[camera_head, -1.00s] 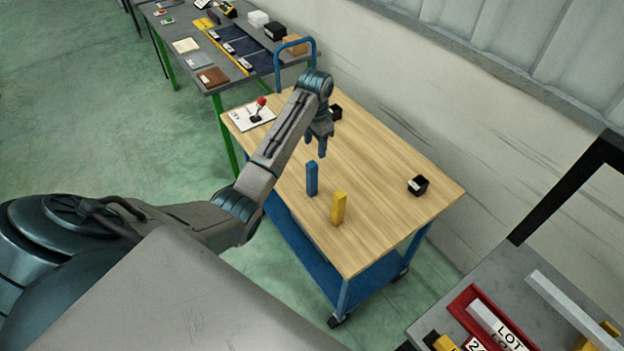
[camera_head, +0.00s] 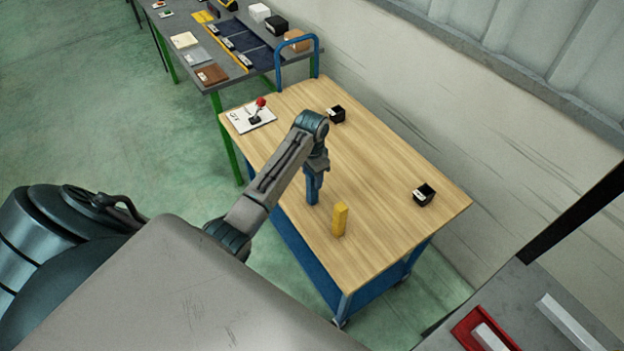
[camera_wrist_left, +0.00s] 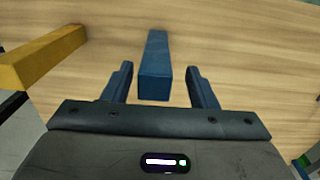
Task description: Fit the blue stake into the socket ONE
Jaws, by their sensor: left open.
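The blue stake (camera_head: 312,194) stands upright on the wooden cart top (camera_head: 385,160). It also shows in the left wrist view (camera_wrist_left: 155,70), between the two fingers. My left gripper (camera_head: 314,178) is open and lowered over the upper part of the stake, with a gap to each finger in the wrist view (camera_wrist_left: 160,85). Two small black sockets with white labels sit on the cart top: one at the back (camera_head: 336,115) and one at the right (camera_head: 424,195). Their labels are too small to read. My right gripper is not in view.
A yellow stake (camera_head: 340,219) stands just right of the blue one. A white card with a red-knobbed lever (camera_head: 255,113) lies at the cart's left end. A grey table with a red tray (camera_head: 484,331) is at lower right. The cart top between the sockets is clear.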

